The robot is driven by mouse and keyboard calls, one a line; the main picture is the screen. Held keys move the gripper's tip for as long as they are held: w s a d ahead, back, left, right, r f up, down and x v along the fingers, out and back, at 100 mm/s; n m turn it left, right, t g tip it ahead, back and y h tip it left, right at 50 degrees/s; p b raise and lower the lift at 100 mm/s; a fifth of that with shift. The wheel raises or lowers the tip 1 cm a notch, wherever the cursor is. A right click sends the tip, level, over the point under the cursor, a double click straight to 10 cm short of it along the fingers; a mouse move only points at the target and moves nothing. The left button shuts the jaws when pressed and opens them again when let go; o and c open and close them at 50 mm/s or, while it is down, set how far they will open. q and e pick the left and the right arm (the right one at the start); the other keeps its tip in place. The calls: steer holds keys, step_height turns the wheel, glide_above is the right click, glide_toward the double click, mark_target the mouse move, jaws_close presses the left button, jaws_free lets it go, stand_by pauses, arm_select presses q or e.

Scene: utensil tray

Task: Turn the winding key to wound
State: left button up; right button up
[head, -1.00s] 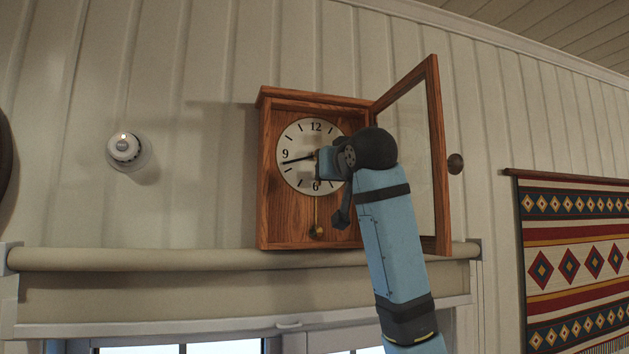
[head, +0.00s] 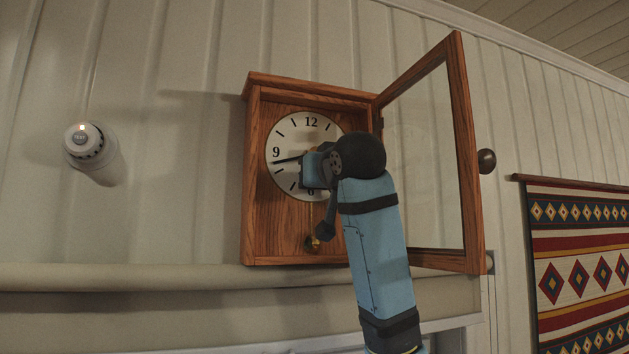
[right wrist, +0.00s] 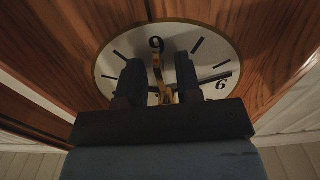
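The wooden wall clock (head: 255,180) hangs with its glass door (head: 470,150) swung open to the right. Its white dial (head: 290,125) faces out. My right gripper (head: 310,165) is at the middle of the dial and hides part of it. In the right wrist view, a narrow brass piece (right wrist: 157,62), apparently the winding key, stands between the two dark fingertips (right wrist: 158,72). Gaps show between it and the fingers, so the gripper looks open around it. The key's turn position cannot be told. My left gripper is out of view.
A brass pendulum bob (head: 312,243) shows low in the case, close to my right wrist. The open door stands just right of my arm. A round white wall fitting (head: 88,145) is at left, and a patterned hanging (head: 585,270) at right.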

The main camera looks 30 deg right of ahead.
steer(key=shift+s, duration=0.1)
steer(key=shift+c, duration=1.1)
jaws_close()
